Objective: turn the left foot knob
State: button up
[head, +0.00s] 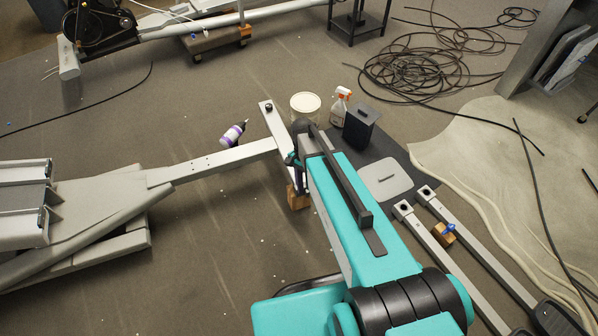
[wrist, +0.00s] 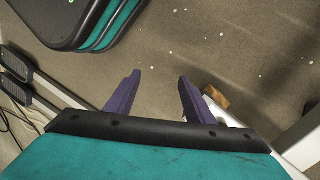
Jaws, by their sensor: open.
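A grey T-shaped frame lies on the floor in the head view. Its crossbar (head: 275,124) has a small dark foot knob (head: 268,106) on its far end. The near end is largely hidden by my arm, and I cannot see a knob there. My gripper (head: 297,168) is beside the near part of the crossbar, mostly hidden behind my teal arm. In the wrist view my gripper (wrist: 159,82) shows two purple fingers, spread apart with nothing between them. A pale bar (wrist: 240,116) passes just right of the right finger; no knob is clear there.
A wooden block (head: 298,198) sits under the crossbar's near end; it also shows in the wrist view (wrist: 215,95). Cables (head: 425,65) lie at back right.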

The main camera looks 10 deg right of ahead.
jog(key=w+r+t+b, duration=0.2)
jog(key=w+r+b, duration=0.1)
jog(key=w+b, duration=0.4)
jog(key=w+r+t+b, duration=0.2)
jog(key=w+r+b, duration=0.1)
jog(key=w+b, duration=0.5)
jog(key=shift+w+d+m, duration=0.4)
jog(key=shift+w+d, duration=0.05)
jog(key=shift+w, duration=0.55)
jog(key=shift+f, duration=0.1)
notch_tip(320, 180, down, 14)
jog(key=b, duration=0.5)
jog(key=shift+b, duration=0.35)
jog(key=shift+c, duration=0.3)
jog(key=shift+r, duration=0.2)
jog(key=c, duration=1)
